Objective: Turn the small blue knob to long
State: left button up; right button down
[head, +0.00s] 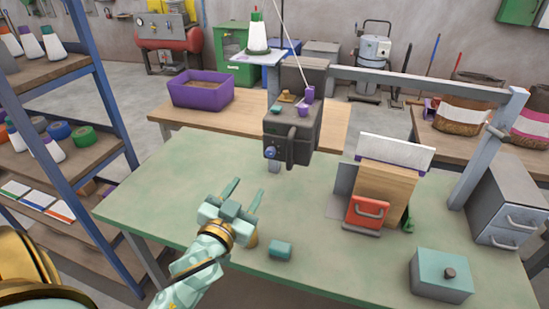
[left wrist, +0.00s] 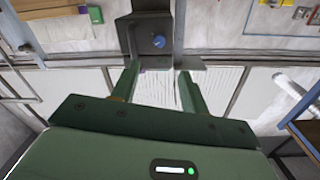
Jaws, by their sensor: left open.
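The small blue knob (head: 270,152) is on the lower left front of the dark grey machine head (head: 305,118). In the left wrist view the knob (left wrist: 158,41) shows just beyond and between my fingers. My left gripper (head: 247,188) is open and empty, below and left of the knob in the head view, and apart from it. In the left wrist view my left gripper (left wrist: 157,72) has its two fingers spread, with nothing between them. The knob's marks and setting are too small to read. My right gripper is not in view.
The machine head hangs over the green table (head: 160,190). A teal block (head: 280,249) lies near the front. A blue shelf frame (head: 107,105) is at left. The table's left part is clear.

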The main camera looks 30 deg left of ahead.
aim_at(269, 154)
pick_arm(q)
jog(key=w+a, duration=0.1)
jog(key=w, duration=0.7)
jog(key=w+a, duration=0.1)
jog(key=w, duration=0.4)
jog(key=shift+a+f+b, duration=0.1)
jog(key=shift+a+b, duration=0.2)
jog(key=shift+b, duration=0.05)
grip_shut()
